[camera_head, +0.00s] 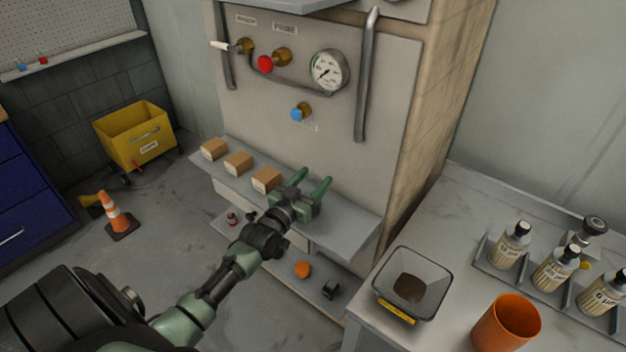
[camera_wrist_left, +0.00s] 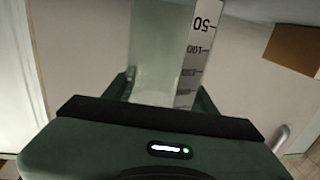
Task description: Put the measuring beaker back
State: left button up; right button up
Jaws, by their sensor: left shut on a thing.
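The measuring beaker (camera_wrist_left: 158,55) is clear, with a white scale strip whose 50 and 100 marks appear upside down in the left wrist view. It stands between the fingers of my left gripper (camera_wrist_left: 165,95), which is shut on it. In the head view my left gripper (camera_head: 310,187) is over the right part of the grey shelf (camera_head: 345,220), in front of the panel. The clear beaker cannot be made out there. Whether its base touches the shelf cannot be told. My right gripper is not in view.
Several brown blocks (camera_head: 238,163) line the shelf left of my gripper. The panel above carries a gauge (camera_head: 329,70), a red knob (camera_head: 266,64) and a blue knob (camera_head: 297,114). The right table holds a square pan (camera_head: 436,272), an orange cup (camera_head: 507,327) and racked bottles (camera_head: 512,247).

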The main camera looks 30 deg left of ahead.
pick_arm(q)
jog(key=o, duration=1.4)
jog(key=shift+f, duration=0.15)
jog(key=shift+c, duration=0.2)
jog(key=shift+r, duration=0.2)
jog(key=shift+s+f, duration=0.1)
jog(key=shift+s, duration=0.2)
jog(key=s+b, duration=0.1)
jog(key=s, duration=1)
jog(key=shift+s+d+b, duration=0.25)
jog(key=shift+d+b, duration=0.05)
jog(key=shift+b, duration=0.05)
